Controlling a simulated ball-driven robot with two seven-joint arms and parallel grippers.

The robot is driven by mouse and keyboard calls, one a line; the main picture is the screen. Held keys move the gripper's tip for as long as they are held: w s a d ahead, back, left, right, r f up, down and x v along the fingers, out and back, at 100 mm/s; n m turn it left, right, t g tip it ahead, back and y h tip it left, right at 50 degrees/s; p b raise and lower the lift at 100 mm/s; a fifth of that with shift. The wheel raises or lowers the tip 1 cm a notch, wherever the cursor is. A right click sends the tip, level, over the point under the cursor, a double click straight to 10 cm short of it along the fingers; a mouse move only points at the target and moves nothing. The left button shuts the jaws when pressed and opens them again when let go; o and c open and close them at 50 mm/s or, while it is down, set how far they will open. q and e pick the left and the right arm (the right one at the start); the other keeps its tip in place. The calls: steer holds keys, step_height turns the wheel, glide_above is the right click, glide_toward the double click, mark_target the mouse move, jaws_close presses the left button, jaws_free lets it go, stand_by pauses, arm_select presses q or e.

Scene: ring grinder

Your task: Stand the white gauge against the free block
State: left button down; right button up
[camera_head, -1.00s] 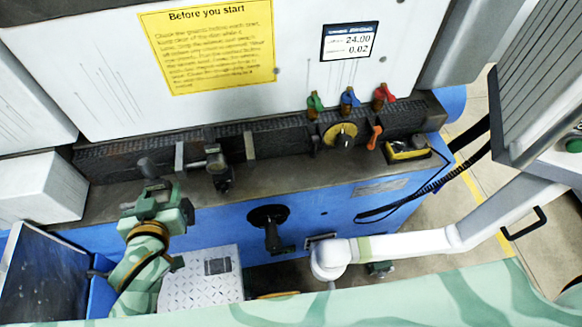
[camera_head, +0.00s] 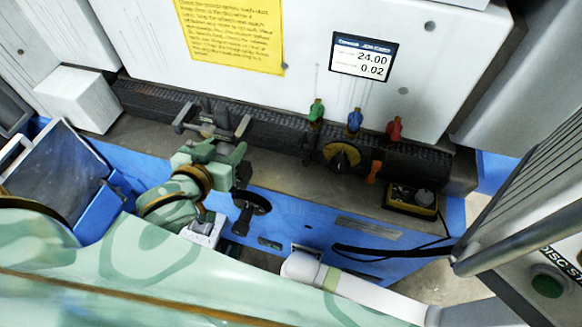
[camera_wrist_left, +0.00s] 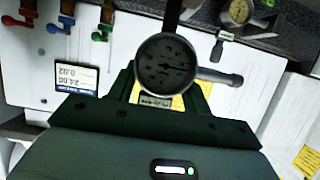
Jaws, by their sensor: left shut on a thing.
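I cannot tell which block is the free one. The held gauge is mostly hidden in the head view. My right gripper is not in view.
Green (camera_head: 316,111), blue (camera_head: 354,120) and red (camera_head: 393,129) valve handles and a yellow dial (camera_head: 341,156) are to the right along the dark rail. A black handwheel (camera_head: 251,203) is below on the blue front.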

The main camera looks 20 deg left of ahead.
arm_select(q)
steer(key=shift+w+d+r, duration=0.15)
steer(key=shift+d+r, duration=0.05)
steer(key=shift+d, duration=0.05)
steer(key=shift+w+f, duration=0.15)
steer(key=shift+w, duration=0.05)
steer(key=w+d+f+b, duration=0.3)
steer(key=w+f, duration=0.9)
steer(key=w, duration=0.1)
steer(key=shift+d+f, duration=0.2)
steer(key=shift+f, duration=0.25)
steer(key=c, duration=0.6)
jaws_free()
steer(key=shift+s+f, duration=0.1)
steer(key=shift+f, duration=0.05)
steer(key=shift+c, duration=0.2)
